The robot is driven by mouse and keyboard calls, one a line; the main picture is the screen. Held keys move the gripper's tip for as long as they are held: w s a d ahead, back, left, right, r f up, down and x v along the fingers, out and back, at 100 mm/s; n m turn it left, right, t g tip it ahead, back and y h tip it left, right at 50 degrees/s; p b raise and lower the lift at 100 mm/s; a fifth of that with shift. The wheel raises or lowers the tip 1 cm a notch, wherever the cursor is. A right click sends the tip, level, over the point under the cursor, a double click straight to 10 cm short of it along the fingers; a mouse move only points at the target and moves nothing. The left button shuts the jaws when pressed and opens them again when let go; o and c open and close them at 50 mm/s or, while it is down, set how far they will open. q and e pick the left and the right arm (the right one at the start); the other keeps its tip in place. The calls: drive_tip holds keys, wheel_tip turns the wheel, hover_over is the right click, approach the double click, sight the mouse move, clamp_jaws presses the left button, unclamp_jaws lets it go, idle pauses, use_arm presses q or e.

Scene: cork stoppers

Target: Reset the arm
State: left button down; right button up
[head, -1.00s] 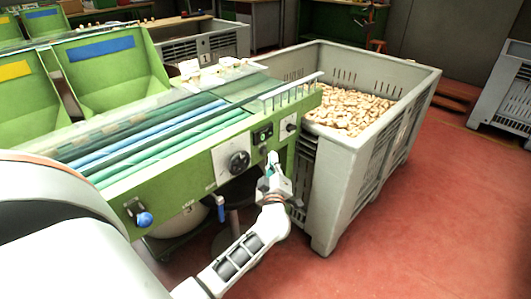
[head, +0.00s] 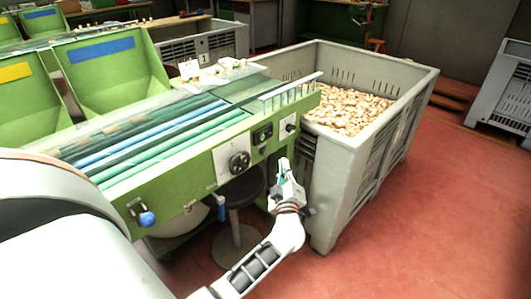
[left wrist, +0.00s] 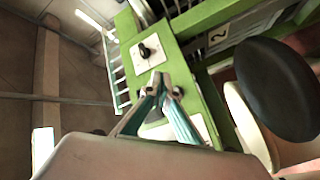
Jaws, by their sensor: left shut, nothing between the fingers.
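My left gripper (head: 284,168) is in front of the right end of the green sorting machine (head: 195,183), below its control panel. It is shut and empty, with the fingertips pointing up. In the left wrist view the shut fingertips (left wrist: 160,84) show in front of the machine's panel with a black knob (left wrist: 146,49). I cannot tell from the pictures how far the tips are from the machine. My right gripper is in neither view.
A grey crate (head: 334,190) full of corks (head: 345,108) stands right of the machine, close beside my left gripper. A dark round stool (head: 240,190) stands below the machine. It also shows in the left wrist view (left wrist: 275,88). Red floor (head: 430,220) is clear at the right.

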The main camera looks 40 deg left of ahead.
use_arm(q)
drive_tip(key=shift+r, duration=0.1)
idle(0.6)
drive_tip(key=s+d+m+t+h+p, duration=0.4)
drive_tip(key=s+d+m+h+p, duration=0.1)
drive_tip(key=s+d+m+h, duration=0.9)
drive_tip(key=s+d+f+m+g+p, duration=0.1)
drive_tip(key=s+d+f+m+g, duration=0.1)
drive_tip(key=s+f, duration=0.2)
drive_tip(key=s+d+f+m+g+p, duration=0.1)
drive_tip(key=s+d+f+m+g, duration=0.1)
drive_tip(key=s, duration=0.7)
drive_tip(key=s+d+f+m+g+p, duration=0.2)
drive_tip(key=s+f+m+g, duration=0.2)
drive_tip(key=s+f, duration=0.2)
drive_tip(key=shift+s+d+f+h, duration=0.2)
drive_tip(key=shift+s+d+h, duration=0.15)
drive_tip(key=shift+s, duration=0.15)
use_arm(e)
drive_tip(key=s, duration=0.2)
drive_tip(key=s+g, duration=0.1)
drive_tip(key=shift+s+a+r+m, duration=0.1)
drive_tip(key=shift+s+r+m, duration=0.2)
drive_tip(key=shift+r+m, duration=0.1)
